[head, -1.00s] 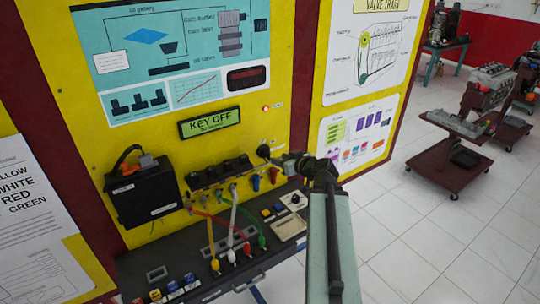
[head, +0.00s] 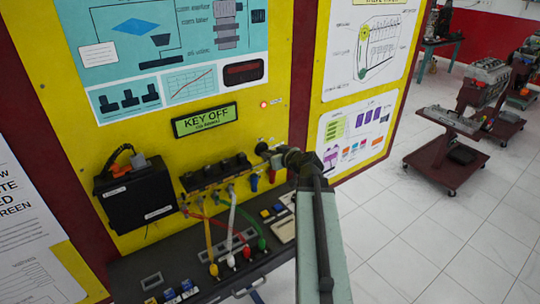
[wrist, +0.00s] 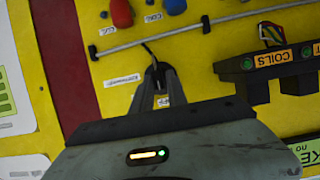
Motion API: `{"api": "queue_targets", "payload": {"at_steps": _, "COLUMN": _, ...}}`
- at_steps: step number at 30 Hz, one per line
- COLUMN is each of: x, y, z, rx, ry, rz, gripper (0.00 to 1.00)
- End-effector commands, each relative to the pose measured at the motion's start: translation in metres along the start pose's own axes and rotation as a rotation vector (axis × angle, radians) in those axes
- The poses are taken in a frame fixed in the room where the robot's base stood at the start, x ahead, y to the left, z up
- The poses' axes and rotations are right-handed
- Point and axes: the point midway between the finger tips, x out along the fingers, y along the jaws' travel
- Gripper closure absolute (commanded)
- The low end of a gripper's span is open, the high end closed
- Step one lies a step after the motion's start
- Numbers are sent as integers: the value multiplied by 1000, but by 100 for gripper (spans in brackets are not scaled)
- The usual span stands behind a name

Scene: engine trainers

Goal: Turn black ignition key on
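The black ignition key (head: 262,148) is on the yellow panel, right of the row of black coils, in the head view. My gripper (head: 277,156) is right at it, coming from the lower right and covering part of it. In the wrist view my gripper's two fingers (wrist: 155,68) come close together around a small dark part at the panel. Whether they press on it is hidden. The display (head: 205,120) above reads KEY OFF. A small red light (head: 263,104) is lit to the right of the display.
A black box (head: 135,193) is mounted on the panel at left. Coloured cables hang from the coils (head: 215,172) to the dark shelf (head: 140,266).

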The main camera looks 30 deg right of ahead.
Motion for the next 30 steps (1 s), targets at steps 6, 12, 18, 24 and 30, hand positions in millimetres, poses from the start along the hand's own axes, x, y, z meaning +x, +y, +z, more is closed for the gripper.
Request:
{"api": "queue_targets", "payload": {"at_steps": 6, "x": -2, "y": 8, "z": 1, "rx": 4, "ry": 0, "rz": 8, "gripper": 100}}
{"api": "queue_targets", "payload": {"at_steps": 12, "x": -2, "y": 5, "z": 1, "rx": 21, "ry": 1, "rz": -1, "gripper": 100}}
{"api": "queue_targets", "payload": {"at_steps": 18, "x": -1, "y": 7, "z": 2, "rx": 99, "ry": 1, "rz": -34, "gripper": 100}}
{"api": "queue_targets", "payload": {"at_steps": 24, "x": 0, "y": 9, "z": 3, "rx": 243, "ry": 1, "rz": -94, "gripper": 100}}
{"api": "queue_targets", "payload": {"at_steps": 30, "x": 0, "y": 11, "z": 5, "rx": 418, "ry": 1, "rz": -167, "gripper": 100}}
